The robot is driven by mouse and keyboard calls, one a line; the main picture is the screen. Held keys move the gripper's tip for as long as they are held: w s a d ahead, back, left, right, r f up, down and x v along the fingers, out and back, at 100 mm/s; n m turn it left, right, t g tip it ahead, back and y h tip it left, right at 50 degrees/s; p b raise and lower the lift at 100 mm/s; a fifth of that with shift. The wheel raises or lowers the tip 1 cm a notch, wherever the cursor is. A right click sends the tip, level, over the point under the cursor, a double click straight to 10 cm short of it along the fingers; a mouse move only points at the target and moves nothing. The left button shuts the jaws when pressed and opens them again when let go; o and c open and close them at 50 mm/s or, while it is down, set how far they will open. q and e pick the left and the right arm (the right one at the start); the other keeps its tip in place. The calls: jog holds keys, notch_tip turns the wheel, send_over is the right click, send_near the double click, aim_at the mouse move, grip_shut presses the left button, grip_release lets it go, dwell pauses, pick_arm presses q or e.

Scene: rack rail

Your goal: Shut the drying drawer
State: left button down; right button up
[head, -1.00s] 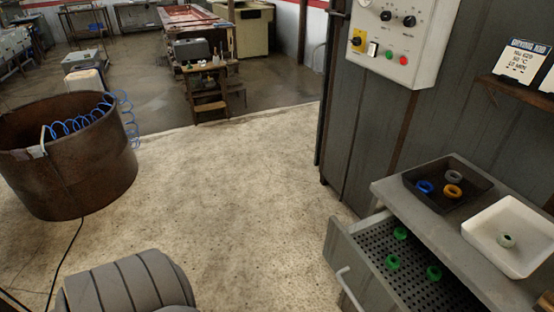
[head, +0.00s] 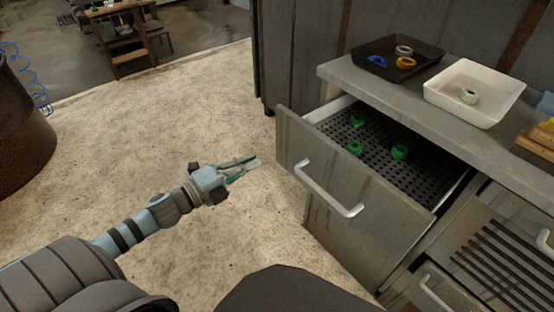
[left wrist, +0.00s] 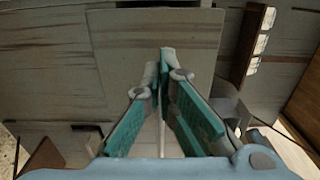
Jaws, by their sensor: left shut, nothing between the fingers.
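The drying drawer (head: 335,190) is pulled out of the grey cabinet in the head view. It has a pale bar handle (head: 328,190) on its front and a black perforated floor holding green rings (head: 399,152). My left gripper (head: 256,164) is shut and empty, to the left of the drawer front and apart from it in the head view. In the left wrist view its teal-padded fingers (left wrist: 164,65) meet in front of a grey panel. My right gripper is not in view.
On the cabinet top (head: 400,93) stand a black tray (head: 425,67) with coloured rings and a white tray (head: 500,112) with a pale ring. Another handled drawer front (head: 420,300) is at lower right. The floor left of the drawer is clear.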

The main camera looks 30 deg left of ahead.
pick_arm(q)
jog(key=p, duration=0.2)
send_near(286, 143)
jog(key=w, duration=0.2)
jog(key=x, duration=0.4)
jog(key=shift+d+r+p, duration=0.1)
jog(key=shift+d+p, duration=0.3)
jog(key=shift+d, duration=0.1)
jog(key=shift+w+d, duration=0.1)
jog(key=shift+w, duration=0.2)
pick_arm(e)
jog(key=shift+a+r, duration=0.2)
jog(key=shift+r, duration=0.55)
pick_arm(q)
jog(key=shift+w, duration=0.2)
